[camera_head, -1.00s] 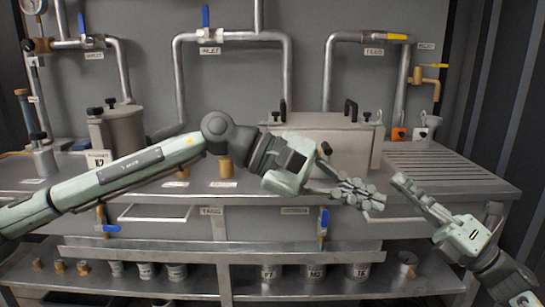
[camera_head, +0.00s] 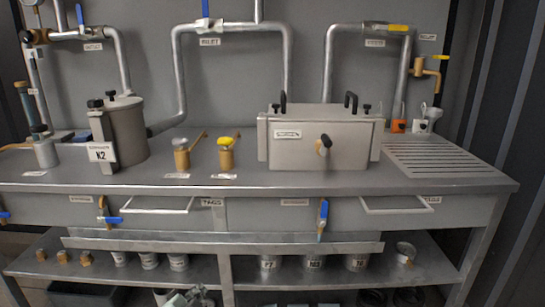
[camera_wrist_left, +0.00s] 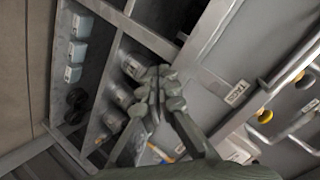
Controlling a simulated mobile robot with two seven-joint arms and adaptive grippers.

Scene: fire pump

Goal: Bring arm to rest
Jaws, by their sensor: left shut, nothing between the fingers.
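My left gripper (camera_head: 186,299) shows only in part at the bottom edge of the head view, low in front of the lower shelf. In the left wrist view my left gripper (camera_wrist_left: 160,82) has its grey-green fingers together with nothing between them. The shelves and the front of the bench lie behind the fingers there. My right gripper and arm are not in the head view.
The steel bench (camera_head: 345,182) carries a steel box (camera_head: 300,155), a cylindrical strainer (camera_head: 127,130) and two brass fittings (camera_head: 226,158). Blue-handled valves (camera_head: 322,215) are on its front. The lower shelf (camera_head: 245,283) holds several cups.

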